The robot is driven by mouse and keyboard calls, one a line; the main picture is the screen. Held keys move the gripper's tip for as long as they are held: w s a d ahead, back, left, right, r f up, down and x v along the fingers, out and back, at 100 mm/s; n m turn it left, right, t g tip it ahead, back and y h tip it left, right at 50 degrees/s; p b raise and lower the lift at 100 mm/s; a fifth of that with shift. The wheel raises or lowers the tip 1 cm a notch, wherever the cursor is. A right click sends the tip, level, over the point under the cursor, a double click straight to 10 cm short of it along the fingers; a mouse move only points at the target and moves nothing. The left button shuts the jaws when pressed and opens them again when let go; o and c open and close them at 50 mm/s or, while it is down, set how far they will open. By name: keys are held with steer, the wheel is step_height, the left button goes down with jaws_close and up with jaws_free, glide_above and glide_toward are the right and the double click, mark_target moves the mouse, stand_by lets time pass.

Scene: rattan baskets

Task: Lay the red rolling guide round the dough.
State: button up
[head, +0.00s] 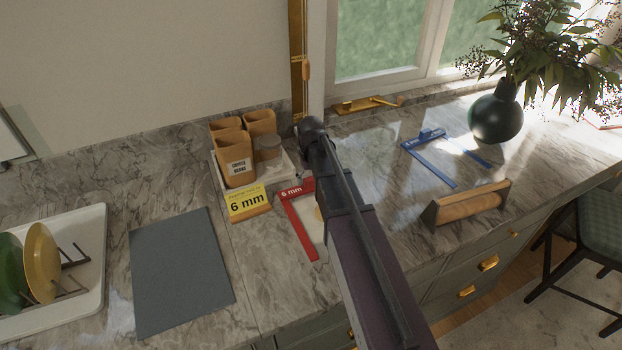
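The red rolling guide (301,231) is a flat frame marked 6 mm, on the marble counter right of the yellow card. Its left bar and part of its back bar show. My arm covers its right side. A small pale yellowish patch (318,214), perhaps the dough, shows inside the guide's corner at the arm's edge; most of it is hidden. I cannot tell whether the guide lies flat or is held. My gripper is hidden behind my own arm, which crosses the middle of the view.
A yellow card (248,203) reads 6 mm. A blue guide (431,164) lies right of my arm, near a wooden rolling pin on a stand (468,205). Canisters (238,163) stand behind the card. A grey mat (180,272) and a dish tray (92,262) lie left; a vase (497,118) stands right.

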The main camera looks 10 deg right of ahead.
steer(key=shift+r, duration=0.1)
stand_by(0.4)
step_height(320, 180, up, 13)
steer(key=p, duration=1.3)
stand_by(0.6)
steer(key=s+m, duration=0.2)
steer(key=s, duration=1.6)
